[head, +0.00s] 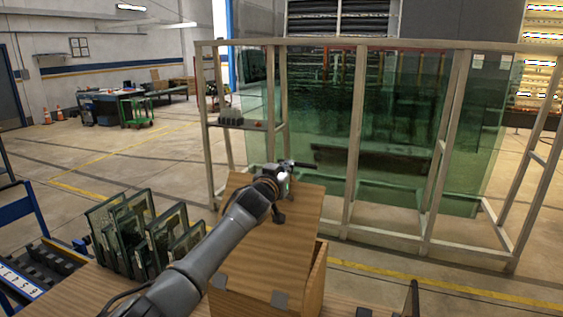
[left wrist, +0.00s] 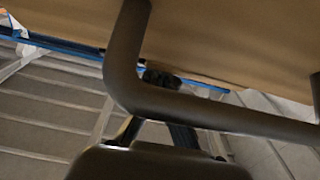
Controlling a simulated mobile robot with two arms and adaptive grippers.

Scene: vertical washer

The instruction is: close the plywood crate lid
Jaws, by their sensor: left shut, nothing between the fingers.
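The plywood crate (head: 316,283) stands on the wooden table in the head view. Its lid (head: 262,247) is tilted up, with dark hinges along the near edge and the far edge raised above the crate wall. My left gripper (head: 304,164) is shut and empty at the upper part of the lid; I cannot tell whether it touches it. In the left wrist view a tan board (left wrist: 235,40), probably the lid, fills the top behind a dark bent bar. My right gripper is not in view.
Framed glass panes (head: 130,235) stand in a rack left of my left arm. A tall frame with green glass sheets (head: 385,130) stands behind the crate. A blue cart (head: 22,210) is at the far left. Open floor lies beyond.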

